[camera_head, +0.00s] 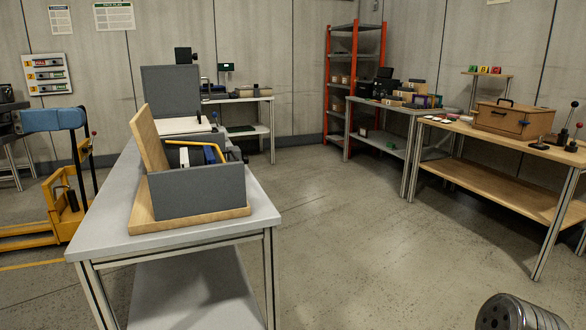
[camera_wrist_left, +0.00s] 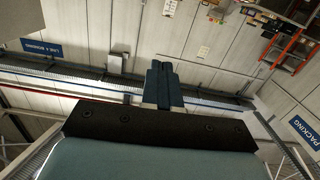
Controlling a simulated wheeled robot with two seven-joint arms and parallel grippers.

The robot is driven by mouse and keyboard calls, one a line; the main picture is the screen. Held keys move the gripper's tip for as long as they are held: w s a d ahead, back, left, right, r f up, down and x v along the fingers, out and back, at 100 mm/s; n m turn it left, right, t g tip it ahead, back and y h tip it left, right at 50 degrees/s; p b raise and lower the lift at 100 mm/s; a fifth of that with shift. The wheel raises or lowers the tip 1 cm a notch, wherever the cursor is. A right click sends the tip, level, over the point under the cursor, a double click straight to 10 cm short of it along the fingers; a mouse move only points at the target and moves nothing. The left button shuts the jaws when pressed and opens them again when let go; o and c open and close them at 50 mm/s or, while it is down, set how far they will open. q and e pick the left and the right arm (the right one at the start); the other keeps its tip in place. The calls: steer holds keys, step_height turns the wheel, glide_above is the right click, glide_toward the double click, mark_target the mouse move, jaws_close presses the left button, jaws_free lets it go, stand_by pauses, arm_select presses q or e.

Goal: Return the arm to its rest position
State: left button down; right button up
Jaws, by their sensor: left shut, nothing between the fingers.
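My left gripper (camera_wrist_left: 163,84) shows in the left wrist view. Its two dark fingers are together, shut with nothing between them. Its dark mounting plate and pale housing fill the lower part of that view. The fingers point at open room, with walls, hanging signs and a distant orange rack beyond, and touch nothing. In the head view I cannot make out either gripper. My right gripper is in neither view.
A grey box (camera_head: 198,192) on a wooden base stands on the near grey table (camera_head: 100,227). A wooden bench (camera_head: 500,141) at right carries a wooden case (camera_head: 513,121). A yellow and blue machine (camera_head: 50,120) is at left. The floor between the tables is clear.

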arm_select(q)
steer(key=w+f+n+t+y, duration=0.1)
steer(key=w+f+n+y, duration=0.1)
steer(key=w+f+n, duration=0.55)
steer(key=w+f+n+y, duration=0.2)
steer(key=w+f, duration=0.7)
steer(key=f, duration=0.5)
steer(key=w+d+f+n+g+y, duration=0.1)
steer(key=d+f+n+g+y, duration=0.15)
steer(key=f, duration=0.95)
steer(key=w+d+f+n+g+y, duration=0.15)
steer(key=d+f, duration=0.25)
steer(key=f, duration=0.8)
steer(key=s+d+f+n+g+y, duration=0.1)
steer(key=s+d+f, duration=0.2)
steer(key=f, duration=0.4)
steer(key=s+d+f+g+y, duration=0.1)
steer(key=s+d+f, duration=0.15)
steer(key=f, duration=0.55)
steer(key=s+d+f+n+g+y, duration=0.1)
steer(key=s+d+f, duration=0.1)
steer(key=s+f, duration=0.35)
steer(key=s+d+f+m, duration=0.1)
steer(key=s+d+f, duration=0.4)
steer(key=s, duration=0.3)
steer(key=s+d+f+m+g, duration=0.1)
steer(key=s+d+f, duration=0.5)
steer(key=s, duration=0.3)
steer(key=shift+s+f, duration=0.15)
steer(key=shift+f, duration=0.15)
